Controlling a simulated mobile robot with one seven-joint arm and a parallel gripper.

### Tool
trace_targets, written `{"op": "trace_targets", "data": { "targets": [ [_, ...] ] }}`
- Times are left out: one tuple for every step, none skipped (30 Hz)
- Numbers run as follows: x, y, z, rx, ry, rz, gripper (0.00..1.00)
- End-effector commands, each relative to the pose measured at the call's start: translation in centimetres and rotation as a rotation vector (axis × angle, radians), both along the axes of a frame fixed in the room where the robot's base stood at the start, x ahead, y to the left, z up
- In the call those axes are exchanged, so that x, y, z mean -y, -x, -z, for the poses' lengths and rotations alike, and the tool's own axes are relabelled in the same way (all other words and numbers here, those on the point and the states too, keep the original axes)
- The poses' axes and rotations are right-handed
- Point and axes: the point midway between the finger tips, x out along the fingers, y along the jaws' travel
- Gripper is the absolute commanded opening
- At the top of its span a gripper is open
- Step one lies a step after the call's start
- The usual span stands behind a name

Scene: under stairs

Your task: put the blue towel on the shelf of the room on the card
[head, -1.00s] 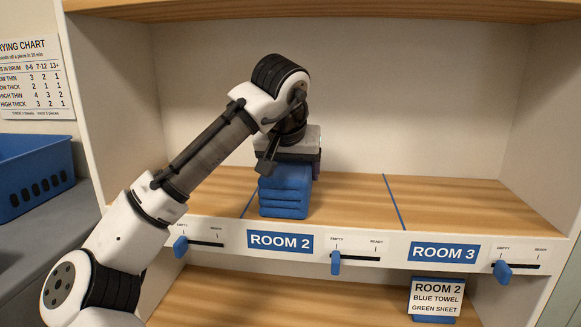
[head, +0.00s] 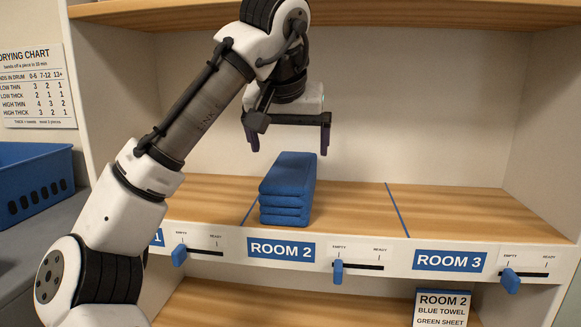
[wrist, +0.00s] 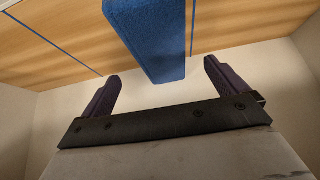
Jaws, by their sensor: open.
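The blue towel (head: 288,188) is a folded stack lying on the wooden shelf (head: 345,205) above the ROOM 2 label (head: 281,249). It sits close to the blue divider line on its left. My gripper (head: 288,142) is open and empty above and behind the towel, apart from it. In the wrist view, the towel (wrist: 148,40) shows beyond the gap between my two spread fingers (wrist: 158,82). The card (head: 441,308) at the lower right reads ROOM 2, BLUE TOWEL, GREEN SHEET; its bottom is cut off.
The ROOM 3 section (head: 460,212) to the right is bare. Sliders marked EMPTY and READY sit on the shelf front; the ROOM 2 slider (head: 338,272) is at EMPTY. A blue basket (head: 36,182) stands at left. An upper shelf (head: 400,12) is overhead.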

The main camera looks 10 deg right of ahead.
Motion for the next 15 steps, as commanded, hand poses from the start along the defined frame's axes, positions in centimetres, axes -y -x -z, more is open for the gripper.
{"op": "trace_targets", "data": {
  "targets": [
    [-0.2, 0.4, -0.7, 0.003, -0.001, -0.004, 0.98],
    [-0.3, 0.5, -0.9, 0.002, -0.001, -0.003, 0.98],
    [-0.4, 0.7, -1.3, 0.002, -0.001, -0.003, 0.98],
    [-0.4, 0.9, -1.5, 0.003, -0.001, -0.002, 0.98],
    [-0.4, 1.0, -1.7, 0.001, -0.001, -0.002, 0.98],
    [-0.5, 1.1, -1.8, 0.000, 0.000, -0.001, 0.98],
    [-0.5, 1.2, -1.9, 0.000, 0.000, -0.001, 0.98],
    [-0.5, 1.2, -2.0, 0.000, 0.001, -0.001, 0.98],
    [-0.5, 1.2, -2.1, 0.000, 0.001, -0.001, 0.98],
    [-0.5, 1.3, -2.1, 0.000, 0.001, -0.001, 0.98],
    [-0.5, 1.3, -2.2, 0.000, 0.001, -0.001, 0.98],
    [-0.5, 1.3, -2.2, 0.000, 0.001, -0.001, 0.98],
    [-0.5, 1.3, -2.2, 0.000, 0.001, -0.001, 0.98],
    [-0.5, 1.3, -2.2, 0.000, 0.001, -0.001, 0.98],
    [-0.5, 1.3, -2.1, 0.000, 0.001, -0.001, 0.98]
  ]
}}
